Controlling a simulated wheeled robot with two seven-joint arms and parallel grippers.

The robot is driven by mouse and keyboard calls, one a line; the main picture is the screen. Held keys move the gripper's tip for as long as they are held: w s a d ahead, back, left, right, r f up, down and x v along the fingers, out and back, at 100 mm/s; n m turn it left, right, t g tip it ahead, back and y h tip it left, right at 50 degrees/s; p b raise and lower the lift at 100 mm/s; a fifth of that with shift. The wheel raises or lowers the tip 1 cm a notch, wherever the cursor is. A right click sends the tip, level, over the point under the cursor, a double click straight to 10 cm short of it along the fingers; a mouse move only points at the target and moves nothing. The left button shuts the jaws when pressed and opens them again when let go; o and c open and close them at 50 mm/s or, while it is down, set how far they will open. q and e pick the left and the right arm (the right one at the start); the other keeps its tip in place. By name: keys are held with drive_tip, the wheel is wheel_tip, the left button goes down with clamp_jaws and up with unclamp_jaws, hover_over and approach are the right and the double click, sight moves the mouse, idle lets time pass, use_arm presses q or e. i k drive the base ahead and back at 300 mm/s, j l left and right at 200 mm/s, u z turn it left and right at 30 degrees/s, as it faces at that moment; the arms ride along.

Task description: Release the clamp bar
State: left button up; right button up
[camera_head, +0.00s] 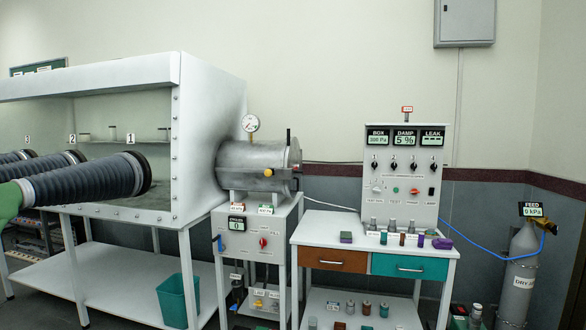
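The metal antechamber cylinder (250,165) joins the right side of the glovebox and its round outer end faces right. A short dark upright bar (289,137) stands at that end and looks like part of the clamp bar, but it is too small to be sure. A yellow knob (269,172) is on the cylinder near the same end. I cannot tell whether the clamp is tight or loose. Neither of my grippers is in view.
The glovebox (176,120) with dark ribbed gloves (85,182) fills the left. A control panel (405,160) stands on the right bench (330,228) with small parts. A gas cylinder (520,275) is at far right. A teal bin (177,300) is below.

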sight(297, 167)
drive_tip(key=i+l, duration=0.15)
drive_tip(key=i, duration=0.3)
drive_tip(key=i+l, duration=0.1)
drive_tip(key=i, duration=0.4)
drive_tip(key=i+l+z, duration=0.15)
drive_tip(key=i+l, duration=0.15)
drive_tip(key=i, duration=0.25)
drive_tip(key=i+l+z, duration=0.15)
drive_tip(key=i, duration=0.45)
drive_tip(key=i+l+z, duration=0.2)
drive_tip(key=i, duration=0.35)
